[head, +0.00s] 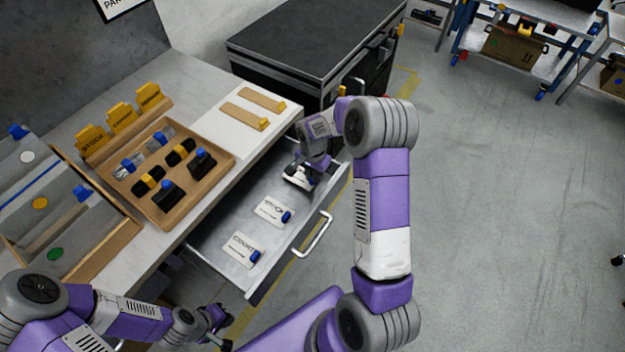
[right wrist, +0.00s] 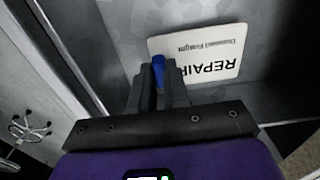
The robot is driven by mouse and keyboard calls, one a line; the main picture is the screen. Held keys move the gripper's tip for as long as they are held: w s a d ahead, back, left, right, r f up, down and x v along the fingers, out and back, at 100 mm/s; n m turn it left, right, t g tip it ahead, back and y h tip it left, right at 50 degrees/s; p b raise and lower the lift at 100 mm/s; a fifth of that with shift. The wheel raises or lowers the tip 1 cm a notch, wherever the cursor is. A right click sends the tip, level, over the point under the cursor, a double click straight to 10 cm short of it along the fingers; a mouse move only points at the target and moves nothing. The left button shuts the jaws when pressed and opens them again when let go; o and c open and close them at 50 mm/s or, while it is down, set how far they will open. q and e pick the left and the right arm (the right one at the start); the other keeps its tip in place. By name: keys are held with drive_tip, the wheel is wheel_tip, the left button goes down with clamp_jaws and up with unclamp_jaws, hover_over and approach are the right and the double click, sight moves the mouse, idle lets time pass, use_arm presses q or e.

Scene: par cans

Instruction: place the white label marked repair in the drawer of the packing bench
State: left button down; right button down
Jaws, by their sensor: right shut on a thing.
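The white label marked REPAIR (right wrist: 205,55) shows clearly in the right wrist view, with a blue tab (right wrist: 158,72) at its edge. My right gripper (right wrist: 160,90) is shut on that blue tab. In the head view my right gripper (head: 300,176) is inside the far end of the open drawer (head: 222,243), and it partly hides the label. The label is over or on the grey drawer floor; I cannot tell if it touches. My left gripper (head: 216,322) is low at the bottom left, outside the drawer; its jaw opening is unclear.
Two white labels with blue tabs lie in the drawer, one mid-drawer (head: 273,211) and one nearer (head: 241,248). The bench top holds a wooden tray (head: 217,172) of blue- and yellow-tabbed items. A black-topped cabinet (head: 300,45) stands behind. The drawer handle (head: 316,236) sticks out.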

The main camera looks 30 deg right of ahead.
drive_tip(key=shift+f, duration=0.9)
drive_tip(key=shift+r, duration=0.1)
drive_tip(key=c, duration=1.1)
unclamp_jaws()
drive_tip(key=shift+r, duration=0.1)
wheel_tip(320, 180, up, 12)
drive_tip(key=p, duration=0.3)
